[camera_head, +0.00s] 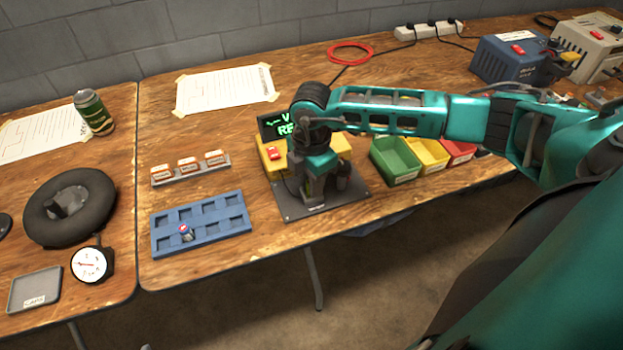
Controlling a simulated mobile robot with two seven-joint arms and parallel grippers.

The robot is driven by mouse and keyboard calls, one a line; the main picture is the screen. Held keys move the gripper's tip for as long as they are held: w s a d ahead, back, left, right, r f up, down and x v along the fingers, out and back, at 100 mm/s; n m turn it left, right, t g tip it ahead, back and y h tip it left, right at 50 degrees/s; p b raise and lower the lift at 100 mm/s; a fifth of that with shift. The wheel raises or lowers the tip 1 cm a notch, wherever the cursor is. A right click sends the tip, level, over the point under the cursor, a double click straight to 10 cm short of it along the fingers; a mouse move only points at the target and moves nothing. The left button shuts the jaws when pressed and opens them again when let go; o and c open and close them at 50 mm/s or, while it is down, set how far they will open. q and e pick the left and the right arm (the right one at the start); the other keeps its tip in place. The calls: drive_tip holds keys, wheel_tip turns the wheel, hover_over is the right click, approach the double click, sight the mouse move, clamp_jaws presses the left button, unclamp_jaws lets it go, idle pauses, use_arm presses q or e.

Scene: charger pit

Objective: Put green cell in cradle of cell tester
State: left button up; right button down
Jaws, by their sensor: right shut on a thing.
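The cell tester (271,160) stands near the table's front edge, with a yellow body, a dark base plate (294,212) and a screen (273,126) with green text, partly covered by my arm. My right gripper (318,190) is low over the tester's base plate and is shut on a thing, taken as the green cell. The cell and the cradle are hidden behind the gripper, so I cannot tell whether they touch. No green cell shows elsewhere. My left gripper is not in view.
A blue tray (218,233) with one cell (185,231) lies left of the tester, below a grey rack (192,174) of orange-white items. Green (399,168), yellow (425,155) and red (459,153) bins stand to the right. The table's front edge is close.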

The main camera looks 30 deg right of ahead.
drive_tip(key=shift+f, duration=0.35)
idle(0.3)
drive_tip(key=c, duration=0.9)
unclamp_jaws()
drive_tip(key=shift+r, duration=0.15)
drive_tip(key=shift+r, duration=0.2)
drive_tip(key=shift+r+p, duration=1.9)
drive_tip(key=shift+r, duration=0.15)
drive_tip(key=shift+r+p, duration=0.65)
drive_tip(key=shift+r, duration=0.55)
drive_tip(key=shift+s+f, duration=0.1)
